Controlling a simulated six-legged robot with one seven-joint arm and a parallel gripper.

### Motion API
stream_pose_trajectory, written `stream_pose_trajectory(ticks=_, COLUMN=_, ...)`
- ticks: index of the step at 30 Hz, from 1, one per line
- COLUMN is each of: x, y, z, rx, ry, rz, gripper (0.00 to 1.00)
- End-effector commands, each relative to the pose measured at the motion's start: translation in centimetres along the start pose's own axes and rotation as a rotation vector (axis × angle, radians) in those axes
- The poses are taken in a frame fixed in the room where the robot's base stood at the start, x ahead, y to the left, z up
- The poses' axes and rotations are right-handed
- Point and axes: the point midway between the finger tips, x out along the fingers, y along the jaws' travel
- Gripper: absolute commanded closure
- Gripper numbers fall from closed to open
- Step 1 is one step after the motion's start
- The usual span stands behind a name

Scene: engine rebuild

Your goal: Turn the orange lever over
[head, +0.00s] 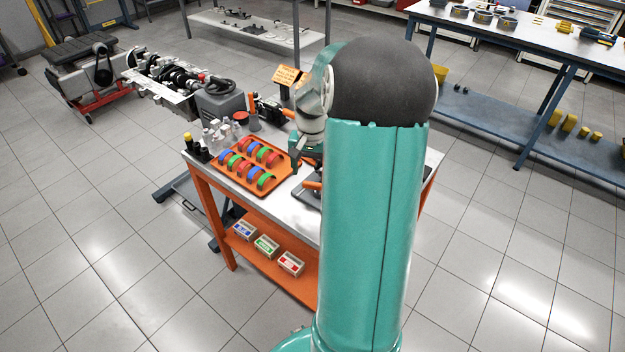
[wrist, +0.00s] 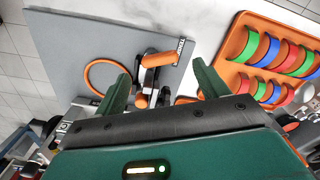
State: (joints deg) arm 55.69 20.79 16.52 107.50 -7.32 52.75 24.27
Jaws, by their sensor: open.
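In the wrist view, a short orange lever grip (wrist: 158,60) lies on a grey surface (wrist: 75,40), joined to a dark metal piece. It is just beyond and between my fingertips, with no visible contact. A second orange piece (wrist: 141,100) shows nearer, between the fingers. My gripper (wrist: 160,82) is open, its two green fingers spread with nothing held. In the head view, my gripper (head: 304,160) hangs over the cart, partly hidden by my arm. An orange handle (head: 312,185) shows below it beside my arm; I cannot tell whether it is the same one.
An orange tray (head: 223,172) of coloured half-rings lies left of my gripper on the cart. An orange ring (wrist: 87,78) lies left of the lever.

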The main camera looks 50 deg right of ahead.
Motion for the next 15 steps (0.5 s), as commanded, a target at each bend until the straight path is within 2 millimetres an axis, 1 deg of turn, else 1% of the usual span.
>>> stream_pose_trajectory(ticks=1, x=1.1, y=0.1, z=0.0, rx=0.001, ry=-0.004, rz=0.000, gripper=0.27)
stream_pose_trajectory(ticks=6, x=3.5, y=0.1, z=0.0, rx=0.001, ry=-0.003, rz=0.000, gripper=0.27)
stream_pose_trajectory(ticks=10, x=4.3, y=0.1, z=-0.1, rx=0.001, ry=-0.001, rz=-0.001, gripper=0.27)
stream_pose_trajectory(ticks=15, x=4.5, y=0.1, z=-0.1, rx=0.001, ry=0.000, rz=-0.001, gripper=0.27)
